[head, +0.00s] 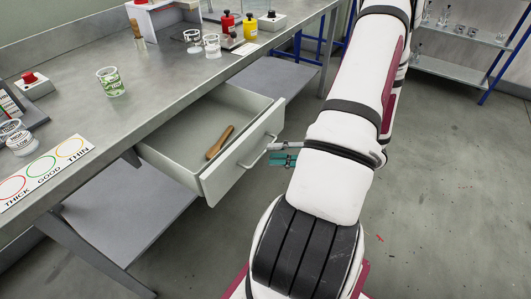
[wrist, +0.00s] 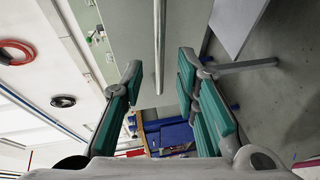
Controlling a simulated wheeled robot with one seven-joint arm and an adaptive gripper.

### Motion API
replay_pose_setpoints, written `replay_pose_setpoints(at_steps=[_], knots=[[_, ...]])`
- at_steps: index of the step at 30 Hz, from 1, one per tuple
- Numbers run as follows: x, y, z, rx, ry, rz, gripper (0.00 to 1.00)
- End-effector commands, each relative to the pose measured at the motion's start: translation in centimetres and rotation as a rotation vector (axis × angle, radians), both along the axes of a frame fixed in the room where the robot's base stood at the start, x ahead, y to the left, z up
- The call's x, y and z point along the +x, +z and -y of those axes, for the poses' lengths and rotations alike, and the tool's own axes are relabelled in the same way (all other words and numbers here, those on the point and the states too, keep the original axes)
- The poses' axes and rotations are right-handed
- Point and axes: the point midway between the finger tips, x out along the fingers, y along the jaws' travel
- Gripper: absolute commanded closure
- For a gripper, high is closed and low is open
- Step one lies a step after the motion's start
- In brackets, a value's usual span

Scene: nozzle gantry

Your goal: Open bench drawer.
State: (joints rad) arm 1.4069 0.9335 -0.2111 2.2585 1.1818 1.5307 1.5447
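The bench drawer (head: 228,108) is pulled well out from under the grey bench top, and its inside shows. A brown wooden-handled tool (head: 219,143) lies in it. The bar handle (head: 256,152) is on the drawer's light front panel (head: 240,168). My gripper (head: 284,159) is just in front of the handle, partly hidden by my arm in the head view. In the wrist view my gripper (wrist: 160,76) has its teal fingers spread apart. The handle (wrist: 159,45) runs between them in the picture, touching neither; I cannot tell how deep it sits.
The bench top (head: 160,75) carries a green-marked cup (head: 111,82), clear cups, red and yellow bottles and a THICK/GOOD/THIN card (head: 45,172). A lower shelf (head: 140,215) is under the bench. Floor to the right (head: 450,170) is mostly clear; a shelf rack (head: 460,70) stands behind.

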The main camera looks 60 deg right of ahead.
Motion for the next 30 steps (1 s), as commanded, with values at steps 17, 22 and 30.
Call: replay_pose_setpoints(at_steps=[17,22,30], knots=[[-6.9,1.4,3.2,0.001,0.0,0.0,0.72],[-6.9,1.4,3.2,0.001,0.0,0.0,0.72],[-6.9,1.4,3.2,0.001,0.0,0.0,0.72]])
